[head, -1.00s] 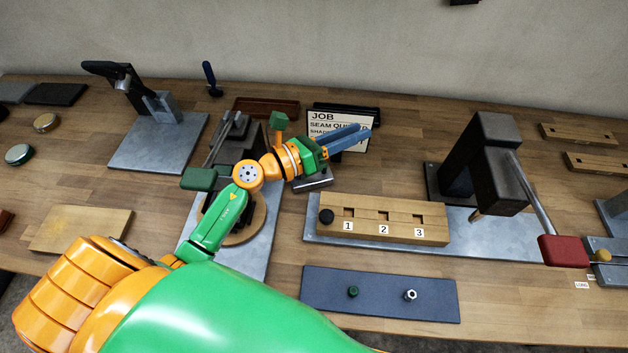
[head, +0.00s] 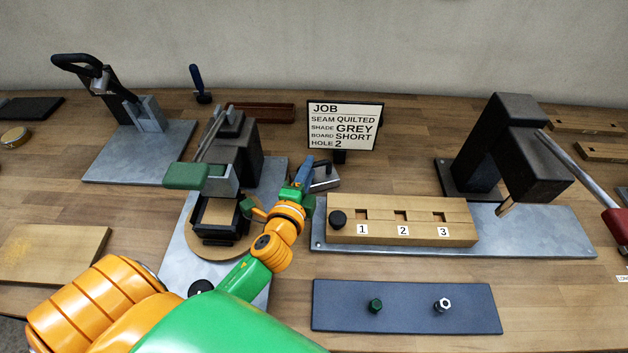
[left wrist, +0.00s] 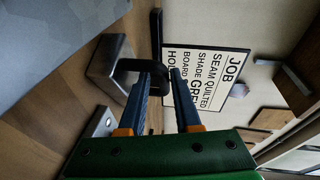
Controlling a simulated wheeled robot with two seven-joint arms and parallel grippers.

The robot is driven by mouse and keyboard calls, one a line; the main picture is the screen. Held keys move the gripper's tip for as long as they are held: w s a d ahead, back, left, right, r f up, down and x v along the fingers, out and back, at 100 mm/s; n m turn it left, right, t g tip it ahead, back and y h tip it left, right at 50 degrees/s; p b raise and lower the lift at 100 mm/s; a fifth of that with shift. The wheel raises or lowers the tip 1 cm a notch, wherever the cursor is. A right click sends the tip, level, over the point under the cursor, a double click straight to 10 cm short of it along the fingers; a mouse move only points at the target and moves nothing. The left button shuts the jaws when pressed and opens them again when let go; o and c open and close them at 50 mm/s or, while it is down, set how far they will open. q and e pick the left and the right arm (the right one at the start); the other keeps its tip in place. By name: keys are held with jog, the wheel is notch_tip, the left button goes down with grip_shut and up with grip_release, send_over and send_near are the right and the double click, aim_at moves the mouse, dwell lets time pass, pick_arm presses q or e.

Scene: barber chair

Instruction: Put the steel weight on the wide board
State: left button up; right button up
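The steel weight (head: 325,178) is a small grey block with a dark handle. It stands on the table behind the numbered wooden block. The left wrist view shows the weight (left wrist: 108,62) close up, its black handle reaching to the fingertips. My left gripper (head: 307,168) is at the weight's left side. Its blue fingers (left wrist: 161,75) are apart, and the handle's end appears between or just behind them; contact is unclear. A wide pale wooden board (head: 50,254) with a yellowish stain lies at the left. My right gripper is not in view.
A press with a green handle (head: 186,175) stands left of my gripper. The numbered block (head: 400,233) and a dark mat (head: 405,318) with two small knobs are at the right. A job sign (head: 344,125) stands behind the weight. A black press (head: 500,150) is farther right.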

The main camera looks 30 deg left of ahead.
aim_at(315, 163)
pick_arm(q)
jog(key=x, duration=0.4)
jog(key=shift+w+d+r, duration=0.1)
jog(key=shift+w+d, duration=0.2)
jog(key=shift+w, duration=0.2)
jog(key=shift+s, duration=0.15)
grip_shut()
dwell(0.6)
